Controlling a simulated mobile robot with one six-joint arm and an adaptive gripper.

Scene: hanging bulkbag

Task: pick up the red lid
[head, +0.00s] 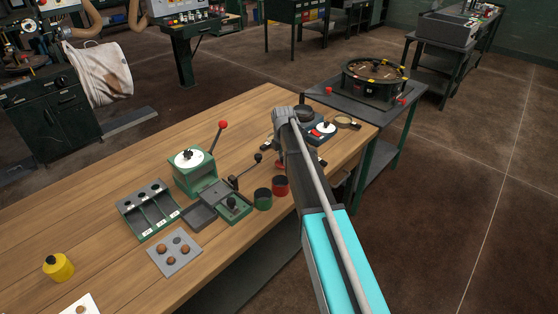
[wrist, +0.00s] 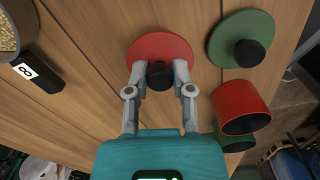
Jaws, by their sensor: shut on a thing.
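The red lid (wrist: 160,44) is a flat disc with a black knob (wrist: 159,78), at the top middle of the wrist view. My gripper (wrist: 160,70) is shut on the knob, one finger on each side. I cannot tell whether the lid touches the wooden table or is a little above it. In the head view my arm hides most of the gripper and the lid; only a small bit of red shows beside the arm.
A green lid (wrist: 241,38) with a black knob lies just right of the red lid. A red cup (wrist: 240,103) and a green cup (head: 263,199) stand close by. A green press (head: 194,174) and a sorting tray (head: 149,208) stand left on the wooden table (head: 120,180).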

